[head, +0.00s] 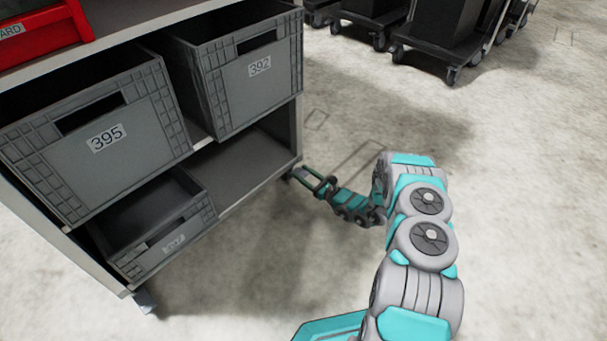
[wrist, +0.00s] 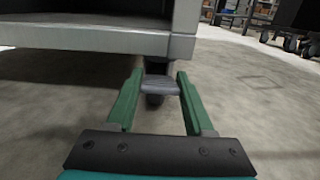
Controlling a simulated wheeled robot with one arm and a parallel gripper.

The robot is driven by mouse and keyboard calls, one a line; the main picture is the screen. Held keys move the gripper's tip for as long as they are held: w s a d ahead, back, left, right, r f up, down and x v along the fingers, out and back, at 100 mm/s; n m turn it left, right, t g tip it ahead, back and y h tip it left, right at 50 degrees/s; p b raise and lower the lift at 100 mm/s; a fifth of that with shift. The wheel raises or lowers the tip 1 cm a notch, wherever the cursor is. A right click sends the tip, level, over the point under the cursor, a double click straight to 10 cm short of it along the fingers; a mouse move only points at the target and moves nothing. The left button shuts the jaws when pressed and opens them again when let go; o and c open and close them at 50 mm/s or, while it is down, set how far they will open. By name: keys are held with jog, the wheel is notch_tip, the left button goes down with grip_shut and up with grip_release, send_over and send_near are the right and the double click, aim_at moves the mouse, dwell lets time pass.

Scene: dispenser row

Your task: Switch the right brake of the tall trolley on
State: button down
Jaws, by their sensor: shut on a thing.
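The tall trolley (head: 299,128) is a grey shelf unit on castors, at the left of the head view. Its lower edge crosses the top of the wrist view (wrist: 90,38). The right brake (wrist: 160,85) is a grey pedal at the castor under the trolley's right corner. My gripper (wrist: 160,76) has its two green fingers on either side of this pedal and is shut on it. In the head view my gripper (head: 318,183) is low by the floor at that corner, where the pedal is hard to make out. I cannot tell whether the brake is on.
Grey bins marked 395 (head: 107,137) and 392 (head: 259,70) and a smaller bin (head: 172,238) stand on the trolley's shelves. A red bin (head: 40,35) is above. Another castor (head: 144,300) shows at its left corner. Dark trolleys (head: 452,55) stand at the back; the floor to the right is clear.

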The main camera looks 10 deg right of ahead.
jog(key=shift+f, duration=0.15)
jog(key=shift+f+t+y, duration=0.2)
jog(key=shift+t+y, duration=0.3)
jog(key=shift+s, duration=0.1)
jog(key=shift+c, duration=1.4)
grip_release()
jog(key=shift+d, duration=0.1)
jog(key=shift+p+v, duration=0.55)
jog(key=shift+v, duration=3.35)
